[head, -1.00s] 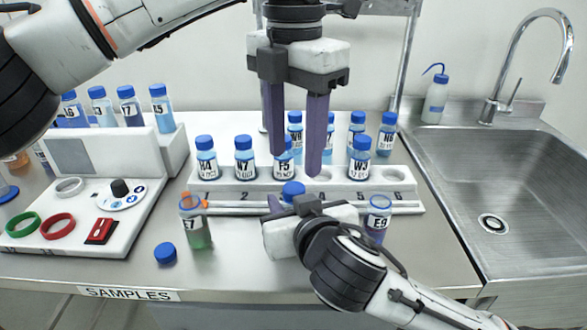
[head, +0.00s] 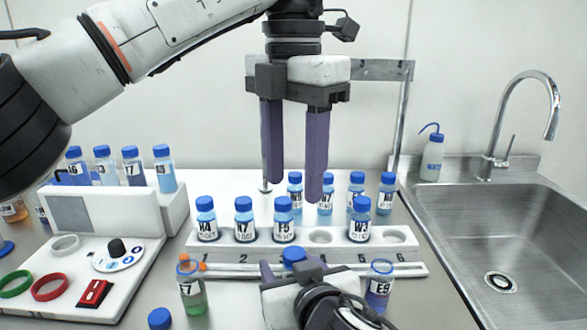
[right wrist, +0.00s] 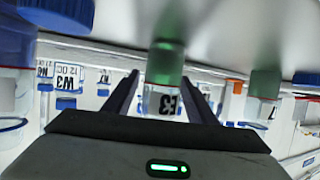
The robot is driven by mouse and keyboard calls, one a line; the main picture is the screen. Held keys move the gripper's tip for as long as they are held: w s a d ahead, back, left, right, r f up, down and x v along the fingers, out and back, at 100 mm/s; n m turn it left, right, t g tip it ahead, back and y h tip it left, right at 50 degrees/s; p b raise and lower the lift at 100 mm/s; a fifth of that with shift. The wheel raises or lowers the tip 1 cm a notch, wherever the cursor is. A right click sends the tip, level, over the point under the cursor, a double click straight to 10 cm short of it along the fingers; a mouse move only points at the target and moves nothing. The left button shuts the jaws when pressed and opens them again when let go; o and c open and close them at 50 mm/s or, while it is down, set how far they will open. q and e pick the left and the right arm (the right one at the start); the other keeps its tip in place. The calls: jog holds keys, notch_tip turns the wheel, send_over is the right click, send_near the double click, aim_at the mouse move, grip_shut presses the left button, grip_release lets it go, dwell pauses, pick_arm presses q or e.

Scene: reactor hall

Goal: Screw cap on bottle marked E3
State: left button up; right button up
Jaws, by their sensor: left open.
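Bottle E3 (right wrist: 163,101), with green liquid and its label upside down, stands between the fingers of my right gripper (right wrist: 160,76) in the right wrist view. The fingers look closed about its sides. In the head view my right gripper (head: 294,268) is low in front of the rack and hides the bottle's body. A blue cap (head: 294,255) shows on top there; I cannot tell how tightly it sits. My left gripper (head: 293,190) is open and empty, fingers pointing down, above and apart from that cap.
A white rack (head: 270,255) of blue-capped bottles stands behind. Uncapped bottles E7 (head: 191,290) and E9 (head: 379,288) stand on either side of my right gripper. A loose blue cap (head: 160,318) lies front left. A sink (head: 470,235) is at right.

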jog(key=v, duration=1)
jog(key=shift+s+p, duration=0.15)
jog(key=shift+p, duration=0.15)
